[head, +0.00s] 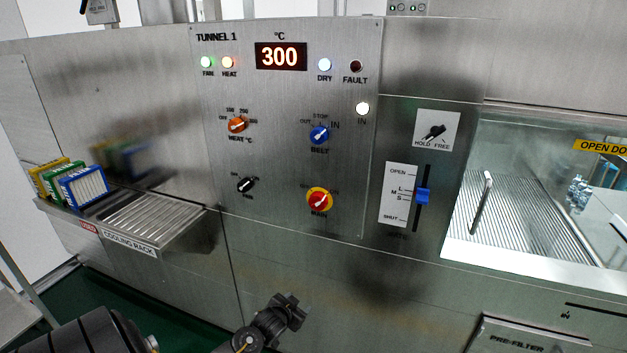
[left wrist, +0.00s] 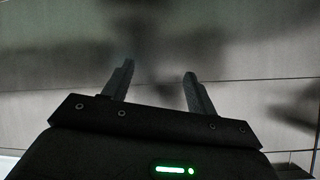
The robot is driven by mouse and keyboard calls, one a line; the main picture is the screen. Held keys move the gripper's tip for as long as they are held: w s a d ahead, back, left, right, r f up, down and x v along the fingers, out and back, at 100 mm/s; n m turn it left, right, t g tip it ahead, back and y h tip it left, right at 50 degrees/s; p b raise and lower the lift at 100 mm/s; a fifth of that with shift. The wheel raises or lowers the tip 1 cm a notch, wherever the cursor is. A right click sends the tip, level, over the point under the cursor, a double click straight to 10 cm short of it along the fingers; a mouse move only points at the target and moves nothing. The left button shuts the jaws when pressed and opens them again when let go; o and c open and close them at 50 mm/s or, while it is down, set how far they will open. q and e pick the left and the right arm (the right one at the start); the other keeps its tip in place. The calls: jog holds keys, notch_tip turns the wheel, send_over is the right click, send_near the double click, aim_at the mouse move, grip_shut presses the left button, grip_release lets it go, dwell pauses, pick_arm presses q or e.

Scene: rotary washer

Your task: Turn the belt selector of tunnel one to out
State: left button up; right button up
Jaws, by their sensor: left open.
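The belt selector (head: 319,135) is a blue knob with a white pointer on the TUNNEL 1 panel (head: 280,180). OUT is printed at its upper left, STOP above it and IN at its upper right. Its pointer appears to lean up and right, toward IN. The white lamp (head: 362,108) marked IN is lit. My left gripper (head: 289,302) is in front of the machine, well below the knob and apart from it. In the left wrist view its two fingers (left wrist: 157,85) are apart with nothing between them, facing blurred bare metal. My right gripper is not in view.
Near the belt knob are the orange heat knob (head: 237,125), a black knob (head: 246,185) and a red-and-yellow knob (head: 319,199). A blue slider (head: 423,196) is to the right. The cooling rack (head: 150,222) with several coloured filters juts out at left.

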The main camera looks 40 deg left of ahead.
pick_arm(q)
jog(key=w+a+r+t+y+b, duration=0.1)
jog(key=w+r+t, duration=0.15)
jog(key=r, duration=0.85)
jog(key=w+a+r+t+b, duration=0.1)
jog(key=w+r+t, duration=0.15)
jog(key=r, duration=0.85)
jog(key=t, duration=0.6)
send_near(314, 141)
jog(key=shift+h, duration=0.3)
jog(key=x, duration=0.7)
jog(key=shift+w+a+r, duration=0.15)
jog(key=shift+w+r, duration=0.1)
jog(key=shift+w, duration=0.05)
jog(key=shift+w+a+r, duration=0.1)
jog(key=shift+w+r, duration=0.05)
jog(key=shift+w, duration=0.5)
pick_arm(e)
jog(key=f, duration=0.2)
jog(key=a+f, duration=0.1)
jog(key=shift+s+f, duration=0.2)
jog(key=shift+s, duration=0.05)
pick_arm(q)
jog(key=shift+c, duration=0.4)
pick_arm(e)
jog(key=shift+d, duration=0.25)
